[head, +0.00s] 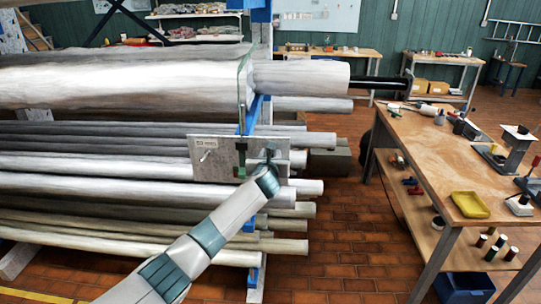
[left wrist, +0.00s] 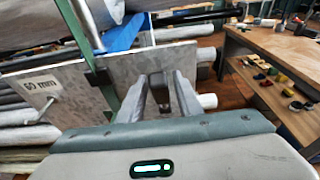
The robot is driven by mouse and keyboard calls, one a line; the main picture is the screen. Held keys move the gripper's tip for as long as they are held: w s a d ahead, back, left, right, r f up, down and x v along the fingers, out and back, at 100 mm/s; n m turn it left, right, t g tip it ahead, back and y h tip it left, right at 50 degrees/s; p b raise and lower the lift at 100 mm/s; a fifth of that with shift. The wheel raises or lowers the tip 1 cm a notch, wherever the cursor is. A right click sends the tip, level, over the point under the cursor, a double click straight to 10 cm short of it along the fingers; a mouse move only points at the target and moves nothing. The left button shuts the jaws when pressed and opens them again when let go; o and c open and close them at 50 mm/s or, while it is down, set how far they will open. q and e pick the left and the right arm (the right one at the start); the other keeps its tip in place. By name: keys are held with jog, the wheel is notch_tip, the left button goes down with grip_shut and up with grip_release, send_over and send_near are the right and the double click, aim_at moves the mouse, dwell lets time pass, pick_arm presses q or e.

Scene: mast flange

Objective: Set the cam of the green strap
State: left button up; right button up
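The green strap (head: 243,85) runs down over the big pale mast and hangs to a grey plate (head: 213,166). A small dark green part (head: 240,158), which looks like its cam buckle, sits at the plate; its lever position is too small to tell. In the left wrist view the strap (left wrist: 76,28) comes down left of my fingers. My left gripper (head: 270,154) is just right of the buckle, at the plate's right part. My right gripper is out of view.
A white label (left wrist: 42,90) reading 60 mm is on the plate's left, near a small peg (head: 204,156). Blue rack posts (head: 253,118) and stacked tubes (head: 100,165) surround the plate. A wooden bench (head: 430,145) stands right, across clear brick floor (head: 345,235).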

pick_arm(q)
jog(key=shift+s+r, duration=0.1)
jog(key=shift+s, duration=0.05)
dwell(0.3)
jog(key=b+v, duration=0.5)
jog(key=v, duration=1.2)
